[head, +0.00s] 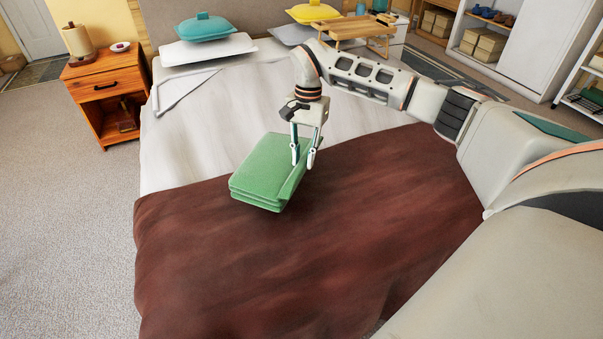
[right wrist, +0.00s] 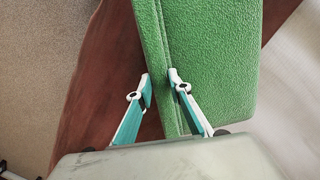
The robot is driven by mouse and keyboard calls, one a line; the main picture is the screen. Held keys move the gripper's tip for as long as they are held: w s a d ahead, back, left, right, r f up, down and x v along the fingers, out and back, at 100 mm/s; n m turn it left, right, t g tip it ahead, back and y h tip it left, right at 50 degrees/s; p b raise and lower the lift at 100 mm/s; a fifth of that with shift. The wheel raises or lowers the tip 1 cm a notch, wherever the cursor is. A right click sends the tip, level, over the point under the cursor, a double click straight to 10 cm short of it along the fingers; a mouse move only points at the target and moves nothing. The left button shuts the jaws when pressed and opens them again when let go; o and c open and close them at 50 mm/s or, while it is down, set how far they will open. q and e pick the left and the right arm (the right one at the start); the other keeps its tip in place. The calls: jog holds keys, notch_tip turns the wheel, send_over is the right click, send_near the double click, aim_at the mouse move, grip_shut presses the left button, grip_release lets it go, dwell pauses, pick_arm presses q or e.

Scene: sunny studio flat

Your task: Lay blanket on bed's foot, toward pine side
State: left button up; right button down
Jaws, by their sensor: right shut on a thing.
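The green folded blanket (head: 262,172) is in my right gripper (head: 303,160), gripped along its right edge in the head view. It appears to hang just above the bed, around the border between the white sheet (head: 190,157) and the brown cover (head: 300,255) on the foot end. In the right wrist view the two fingers stand either side of the blanket's thick folded edge (right wrist: 157,60). The orange-brown wooden nightstand (head: 104,97), which looks like pine, stands at the bed's head on the left. My left gripper is not in view.
Teal (head: 205,28) and yellow (head: 313,11) cushions lie on pillows at the bed's head. A wooden bed tray (head: 352,30) stands at the head's right. The brown cover's left part is bare. Carpet (head: 60,200) lies open on the left.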

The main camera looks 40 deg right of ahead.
jog(key=shift+w+f, duration=0.1)
jog(key=shift+f, duration=0.8)
notch_tip(320, 180, down, 4)
jog(key=shift+f+b, duration=0.1)
jog(key=shift+b, duration=0.5)
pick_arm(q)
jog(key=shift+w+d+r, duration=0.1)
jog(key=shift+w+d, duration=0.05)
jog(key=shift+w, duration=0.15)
pick_arm(e)
jog(key=c, duration=1.8)
grip_release()
jog(key=shift+c, duration=0.2)
